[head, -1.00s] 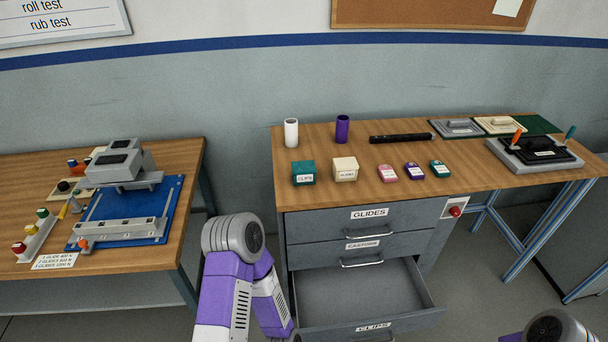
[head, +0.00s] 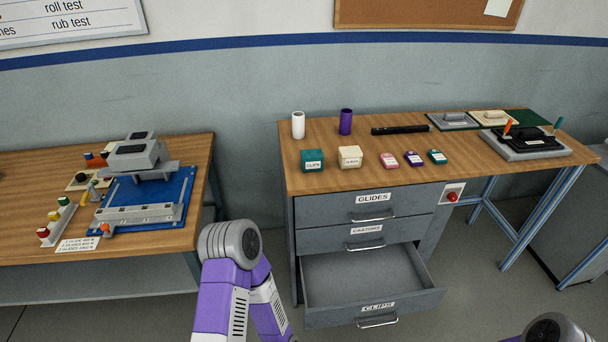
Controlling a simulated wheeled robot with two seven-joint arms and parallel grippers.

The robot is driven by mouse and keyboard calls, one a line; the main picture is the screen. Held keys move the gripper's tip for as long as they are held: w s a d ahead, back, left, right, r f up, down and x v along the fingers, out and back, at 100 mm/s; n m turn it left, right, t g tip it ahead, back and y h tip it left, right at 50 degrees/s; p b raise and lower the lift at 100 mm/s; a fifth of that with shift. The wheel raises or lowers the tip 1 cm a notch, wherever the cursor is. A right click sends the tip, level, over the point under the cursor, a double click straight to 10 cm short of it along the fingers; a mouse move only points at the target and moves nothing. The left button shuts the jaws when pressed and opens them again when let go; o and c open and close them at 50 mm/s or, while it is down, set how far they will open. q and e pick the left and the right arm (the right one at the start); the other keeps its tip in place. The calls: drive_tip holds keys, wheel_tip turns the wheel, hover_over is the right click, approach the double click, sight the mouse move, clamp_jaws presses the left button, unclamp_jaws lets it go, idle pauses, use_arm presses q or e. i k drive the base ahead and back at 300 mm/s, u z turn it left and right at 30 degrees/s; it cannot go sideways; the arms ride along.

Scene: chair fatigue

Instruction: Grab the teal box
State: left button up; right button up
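The teal box (head: 312,160) with a white label reading CLIPS sits near the front left of the wooden top of the drawer cabinet. A cream box (head: 349,157) stands just right of it, a small gap between them. My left arm, purple and grey, rises at the lower middle, in front of the cabinet's left side and below the teal box. Its gripper is out of the picture. Only a small part of my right arm shows at the bottom right corner, and its gripper is also out of view.
The bottom CLIPS drawer (head: 377,307) is pulled open and looks empty. White (head: 298,125) and purple (head: 346,121) cylinders stand behind the boxes. Several small labelled items lie right of the cream box. A left bench (head: 30,180) holds a blue-based fixture (head: 145,205).

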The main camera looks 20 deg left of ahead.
sight(310, 161)
drive_tip(key=k, duration=0.85)
drive_tip(key=u, duration=1.05)
drive_tip(key=i, duration=1.45)
drive_tip(key=z, duration=0.6)
